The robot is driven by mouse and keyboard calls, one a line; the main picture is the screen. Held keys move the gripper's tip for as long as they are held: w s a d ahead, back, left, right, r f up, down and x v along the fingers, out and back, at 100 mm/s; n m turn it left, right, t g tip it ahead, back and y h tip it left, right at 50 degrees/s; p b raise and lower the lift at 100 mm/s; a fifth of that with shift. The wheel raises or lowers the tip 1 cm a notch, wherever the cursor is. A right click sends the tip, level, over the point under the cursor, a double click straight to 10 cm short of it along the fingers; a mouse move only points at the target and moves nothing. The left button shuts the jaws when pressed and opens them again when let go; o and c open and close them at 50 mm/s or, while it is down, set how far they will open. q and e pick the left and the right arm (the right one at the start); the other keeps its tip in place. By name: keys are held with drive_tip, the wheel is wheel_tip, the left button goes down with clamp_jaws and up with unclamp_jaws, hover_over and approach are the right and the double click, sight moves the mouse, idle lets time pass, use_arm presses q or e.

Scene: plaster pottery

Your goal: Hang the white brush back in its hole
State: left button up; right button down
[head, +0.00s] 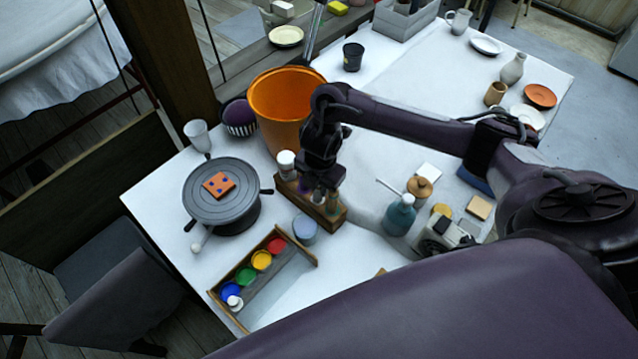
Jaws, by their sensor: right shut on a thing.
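My right gripper (322,180) points down over the wooden brush stand (325,214), close above its top. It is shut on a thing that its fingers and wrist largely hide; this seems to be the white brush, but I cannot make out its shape. Small purple and tan parts show under the fingers, too small to tell apart. The holes of the stand are mostly hidden by the gripper. Whether the held thing touches the stand or is in a hole, I cannot tell. My left gripper is not in view.
An orange bucket (272,105) stands right behind the stand, and a white-capped jar (286,160) beside it. A grey turntable (215,205), a paint tray (262,300), a grey-blue cup (304,228) and a teal bottle (399,215) stand around.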

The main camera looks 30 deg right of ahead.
drive_tip(key=shift+f, duration=0.3)
drive_tip(key=c, duration=1.2)
unclamp_jaws()
drive_tip(key=shift+o, duration=0.2)
drive_tip(key=r+p, duration=0.1)
drive_tip(key=r, duration=0.1)
drive_tip(key=r+p, duration=0.1)
drive_tip(key=r, duration=0.5)
drive_tip(key=shift+s+a+p, duration=0.1)
drive_tip(key=shift+s+p, duration=0.2)
drive_tip(key=shift+p, duration=0.1)
drive_tip(key=shift+s+f, duration=0.1)
drive_tip(key=shift+f, duration=0.05)
